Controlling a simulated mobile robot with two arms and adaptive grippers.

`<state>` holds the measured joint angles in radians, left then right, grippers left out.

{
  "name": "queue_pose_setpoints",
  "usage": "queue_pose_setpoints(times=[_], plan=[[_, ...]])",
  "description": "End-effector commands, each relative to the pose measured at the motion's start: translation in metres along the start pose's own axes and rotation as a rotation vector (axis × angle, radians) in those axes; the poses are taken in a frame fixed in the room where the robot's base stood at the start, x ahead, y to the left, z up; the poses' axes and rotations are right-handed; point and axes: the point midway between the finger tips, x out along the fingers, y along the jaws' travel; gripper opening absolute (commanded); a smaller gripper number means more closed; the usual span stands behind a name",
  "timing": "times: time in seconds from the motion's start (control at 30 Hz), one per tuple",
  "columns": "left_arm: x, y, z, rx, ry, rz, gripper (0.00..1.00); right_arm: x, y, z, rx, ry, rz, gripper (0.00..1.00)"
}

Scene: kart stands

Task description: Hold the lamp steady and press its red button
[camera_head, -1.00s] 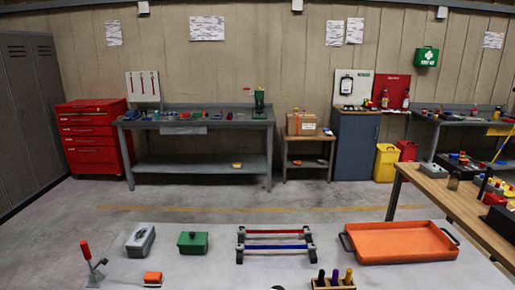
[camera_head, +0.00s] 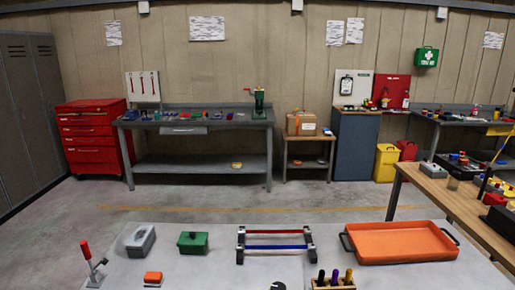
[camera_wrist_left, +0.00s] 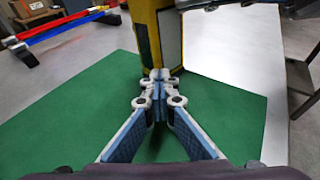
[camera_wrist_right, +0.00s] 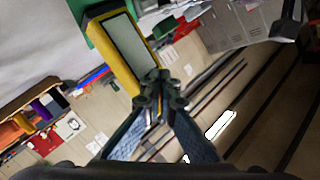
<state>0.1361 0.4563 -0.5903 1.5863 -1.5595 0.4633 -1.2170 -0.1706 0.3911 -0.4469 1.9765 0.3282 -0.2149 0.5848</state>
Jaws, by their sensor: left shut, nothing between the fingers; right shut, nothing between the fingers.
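The lamp shows in the left wrist view as a yellow body (camera_wrist_left: 144,32) with a pale panel, standing on a green mat (camera_wrist_left: 225,105). In the right wrist view the lamp (camera_wrist_right: 98,45) shows its yellow frame and grey-white panel. My left gripper (camera_wrist_left: 158,88) is shut and empty, its tips close in front of the lamp's lower part; I cannot tell whether they touch. My right gripper (camera_wrist_right: 158,85) is shut and empty, its tips by a lower corner of the lamp; contact is unclear. No red button is visible. The head view shows neither lamp nor grippers.
On the near table in the head view are a grey box (camera_head: 140,241), a green box (camera_head: 193,243), a rack with red and blue bars (camera_head: 277,246), an orange tray (camera_head: 400,226) and a block with several handles (camera_head: 333,280). A red-handled clamp (camera_head: 90,264) stands at left.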

Motion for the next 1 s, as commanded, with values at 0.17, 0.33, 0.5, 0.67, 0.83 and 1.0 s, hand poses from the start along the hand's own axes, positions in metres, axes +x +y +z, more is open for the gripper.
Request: queue_pose_setpoints(times=[0.17, 0.33, 0.5, 0.67, 0.83, 1.0], plan=[[0.000, 0.000, 0.000, 0.000, 0.000, 0.000, 0.00, 0.001, 0.001, -0.001, -0.001, 0.000, 0.000, 0.00], [0.000, 0.000, 0.000, 0.000, 0.000, 0.000, 0.00, 0.001, 0.001, -0.001, -0.001, 0.000, 0.000, 0.00], [0.000, 0.000, 0.000, 0.000, 0.000, 0.000, 0.00, 0.001, 0.001, -0.001, -0.001, 0.000, 0.000, 0.00], [0.000, 0.000, 0.000, 0.000, 0.000, 0.000, 0.00, -0.001, -0.001, 0.001, 0.000, 0.000, 0.000, 0.00], [0.000, 0.000, 0.000, 0.000, 0.000, 0.000, 0.00, -0.008, -0.006, 0.006, 0.001, 0.000, 0.000, 0.00], [0.000, 0.000, 0.000, 0.000, 0.000, 0.000, 0.00, -0.012, -0.009, 0.009, 0.000, 0.000, 0.000, 0.00]])
